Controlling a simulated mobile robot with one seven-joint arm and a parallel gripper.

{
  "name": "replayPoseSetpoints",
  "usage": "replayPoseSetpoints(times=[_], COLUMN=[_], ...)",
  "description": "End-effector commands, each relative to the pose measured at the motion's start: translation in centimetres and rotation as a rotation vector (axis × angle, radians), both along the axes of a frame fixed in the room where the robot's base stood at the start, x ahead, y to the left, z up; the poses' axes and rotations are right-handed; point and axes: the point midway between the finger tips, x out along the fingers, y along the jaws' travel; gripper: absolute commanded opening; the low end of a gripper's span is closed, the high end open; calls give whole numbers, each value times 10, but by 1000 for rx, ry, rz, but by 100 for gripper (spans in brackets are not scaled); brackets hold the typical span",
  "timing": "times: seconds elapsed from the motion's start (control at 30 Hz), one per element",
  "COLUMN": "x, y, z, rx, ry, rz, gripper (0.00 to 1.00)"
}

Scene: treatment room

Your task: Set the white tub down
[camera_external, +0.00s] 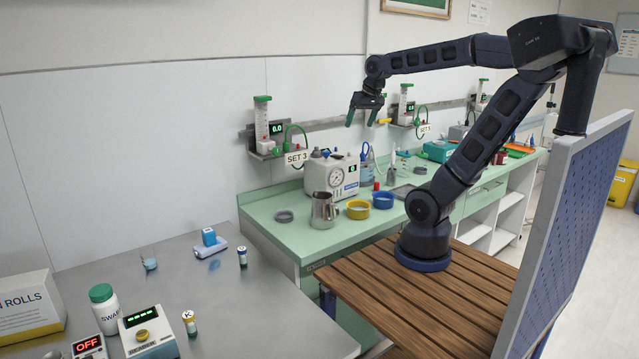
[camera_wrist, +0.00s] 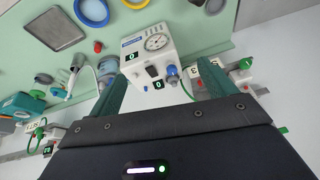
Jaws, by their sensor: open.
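A white tub (camera_external: 104,312) with a green lid and lettering on its side stands upright on the metal table at the lower left of the external view. It is not seen in the wrist view. My gripper (camera_external: 361,119) is raised above the green counter, near the wall rail and far from the tub. Its two green fingers are apart, with nothing held between them. The wrist view also shows my gripper (camera_wrist: 162,88) open, with the white gauge machine (camera_wrist: 148,52) beyond the fingers.
The metal table (camera_external: 215,318) also holds a box of rolls (camera_external: 27,308), a device reading OFF (camera_external: 88,346), a device with a knob (camera_external: 148,335) and small vials. Its middle and right are largely clear. A steel jug (camera_external: 324,211), yellow bowl (camera_external: 358,210) and blue bowl (camera_external: 383,200) stand on the counter.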

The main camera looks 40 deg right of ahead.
Motion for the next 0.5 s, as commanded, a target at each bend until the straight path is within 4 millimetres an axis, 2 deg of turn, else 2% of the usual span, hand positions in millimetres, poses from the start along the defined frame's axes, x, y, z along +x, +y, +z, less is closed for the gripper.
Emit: replayPoseSetpoints(times=[0.03, 0.2, 0.33, 0.5], x=[-16, -52, -67, -72], y=[-9, -28, -34, -36], z=[-10, -39, -52, -58], rx=[-16, -68, -91, -100], ry=[-12, -35, -44, -45], rz=[12, 66, 91, 101], gripper=[83, 83, 83, 83])
